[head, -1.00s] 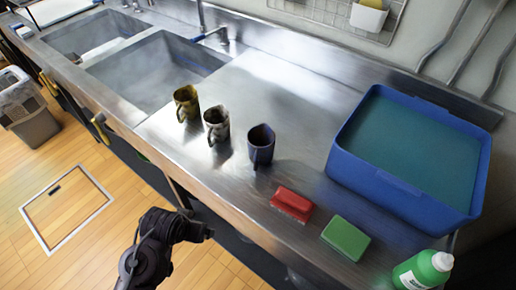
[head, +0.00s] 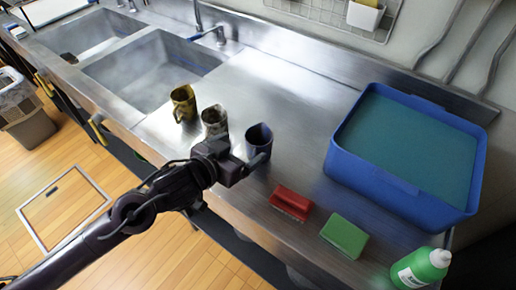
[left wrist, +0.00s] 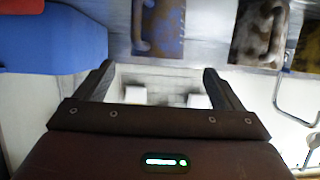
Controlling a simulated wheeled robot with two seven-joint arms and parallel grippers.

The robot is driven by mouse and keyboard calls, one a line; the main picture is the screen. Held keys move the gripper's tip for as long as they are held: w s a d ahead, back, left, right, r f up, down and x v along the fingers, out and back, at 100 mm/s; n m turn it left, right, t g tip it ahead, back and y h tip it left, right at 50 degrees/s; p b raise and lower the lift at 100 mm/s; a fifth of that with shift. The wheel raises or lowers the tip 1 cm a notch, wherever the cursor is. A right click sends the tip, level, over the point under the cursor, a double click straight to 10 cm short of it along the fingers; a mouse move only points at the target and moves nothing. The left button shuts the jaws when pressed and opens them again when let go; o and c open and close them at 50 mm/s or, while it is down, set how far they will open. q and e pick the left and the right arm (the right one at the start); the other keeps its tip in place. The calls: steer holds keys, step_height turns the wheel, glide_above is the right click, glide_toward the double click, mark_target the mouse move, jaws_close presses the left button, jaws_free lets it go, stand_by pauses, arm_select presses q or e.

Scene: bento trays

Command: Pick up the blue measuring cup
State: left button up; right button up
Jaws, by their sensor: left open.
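The blue measuring cup (head: 258,134) is a dark blue cup standing upright on the steel counter, at the right end of a row of three cups. In the left wrist view the blue cup (left wrist: 166,28), with brownish patches and a handle, shows at the top, beyond the fingers. My left gripper (head: 258,164) is at the cup's near side, partly covering its lower part. In the left wrist view my left gripper (left wrist: 160,80) is open, with nothing between its fingers. Whether a finger touches the cup I cannot tell. My right gripper is out of view.
A brown-white cup (head: 214,120) and a yellow cup (head: 183,103) stand left of the blue cup. A red brush (head: 291,202), a green sponge (head: 344,236), a green bottle (head: 421,267) and a blue water-filled bin (head: 392,190) are to the right. The counter behind the cups is clear.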

mark_target(266, 133)
arm_select(q)
steer(key=p+x, duration=0.1)
steer(key=x, duration=0.7)
steer(key=shift+s+d, duration=0.15)
steer(key=shift+r, duration=0.1)
steer(key=c, duration=1)
steer(key=shift+c, duration=0.3)
steer(key=shift+r, duration=0.15)
